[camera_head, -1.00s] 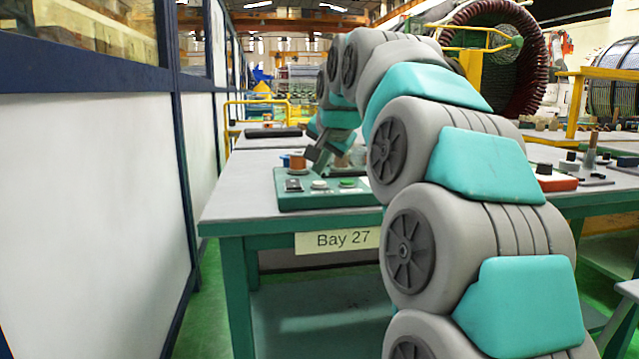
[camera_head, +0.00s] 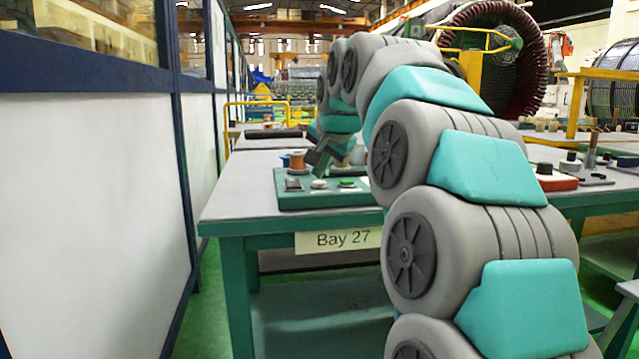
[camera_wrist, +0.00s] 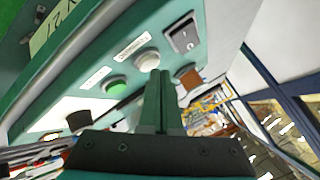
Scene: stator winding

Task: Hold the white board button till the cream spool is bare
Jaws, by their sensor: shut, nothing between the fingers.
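The green board (camera_head: 300,202) lies on the table, with a white button (camera_head: 319,184) between a black rocker switch (camera_head: 293,184) and a green button (camera_head: 347,183). The white button also shows in the wrist view (camera_wrist: 147,61). My gripper (camera_head: 315,168) is shut and empty, its tips just above and behind the white button; I cannot tell whether they touch it. In the wrist view the fingers (camera_wrist: 159,76) point at that button. A spool wound with copper-coloured wire (camera_head: 297,161) stands at the board's back left. Another partly hidden spool-like shape is behind my gripper; which is cream is unclear.
The grey table (camera_head: 240,195) carries a "Bay 27" sign (camera_head: 343,240) on its front edge. A wall with white panels (camera_head: 90,220) runs along the left. A red box (camera_head: 556,182) and small parts sit on the right. The table left of the board is bare.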

